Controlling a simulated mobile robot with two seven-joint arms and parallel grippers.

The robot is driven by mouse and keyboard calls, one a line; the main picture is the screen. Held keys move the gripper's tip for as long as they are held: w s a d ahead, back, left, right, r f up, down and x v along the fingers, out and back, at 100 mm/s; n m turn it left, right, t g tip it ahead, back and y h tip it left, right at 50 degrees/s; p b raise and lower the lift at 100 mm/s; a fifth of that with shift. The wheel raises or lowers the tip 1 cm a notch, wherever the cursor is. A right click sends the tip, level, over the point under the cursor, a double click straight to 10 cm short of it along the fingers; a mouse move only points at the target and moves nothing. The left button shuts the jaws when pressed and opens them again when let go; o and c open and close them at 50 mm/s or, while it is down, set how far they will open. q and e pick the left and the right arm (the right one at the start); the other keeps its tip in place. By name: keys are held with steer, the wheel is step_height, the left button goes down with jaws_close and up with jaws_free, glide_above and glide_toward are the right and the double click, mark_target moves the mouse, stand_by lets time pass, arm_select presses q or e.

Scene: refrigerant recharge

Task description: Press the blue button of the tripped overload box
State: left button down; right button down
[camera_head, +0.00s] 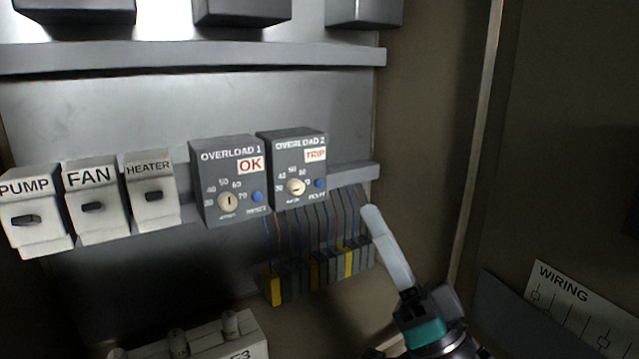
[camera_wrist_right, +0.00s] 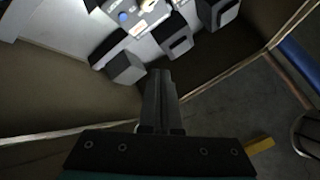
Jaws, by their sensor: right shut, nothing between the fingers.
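The Overload 2 box (camera_head: 293,150) is dark grey, carries a red TRIP label and sits on the rail right of the Overload 1 box (camera_head: 217,160), whose label reads OK. The blue button (camera_head: 319,183) of Overload 2 is at its lower right, beside a dial. Overload 1 has its own blue button (camera_head: 257,197). My right gripper (camera_head: 372,212) is shut and empty, its fingertips below and right of the Overload 2 box, apart from the button. In the right wrist view, the shut fingers (camera_wrist_right: 160,78) point up towards grey boxes; a blue button (camera_wrist_right: 123,17) shows there. My left gripper is out of view.
PUMP (camera_head: 30,210), FAN (camera_head: 93,207) and HEATER (camera_head: 152,192) switches stand left of the boxes. Wires run down to terminal blocks (camera_head: 315,275) beneath. The cabinet side wall (camera_head: 425,120) and a wiring sheet (camera_head: 575,305) are on the right.

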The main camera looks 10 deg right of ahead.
mark_target(318, 183)
steer(key=w+a+b, duration=0.1)
steer(key=w+a, duration=0.2)
steer(key=w, duration=0.5)
stand_by(1.5)
steer(key=shift+w, duration=0.15)
stand_by(0.5)
steer(key=shift+w+a, duration=0.15)
steer(key=shift+w, duration=0.15)
steer(key=shift+w+a, duration=0.1)
steer(key=shift+w, duration=0.25)
stand_by(0.5)
steer(key=shift+s, duration=0.15)
steer(key=shift+s+d+p, duration=0.25)
steer(key=shift+s+p, duration=0.15)
steer(key=shift+s, duration=0.2)
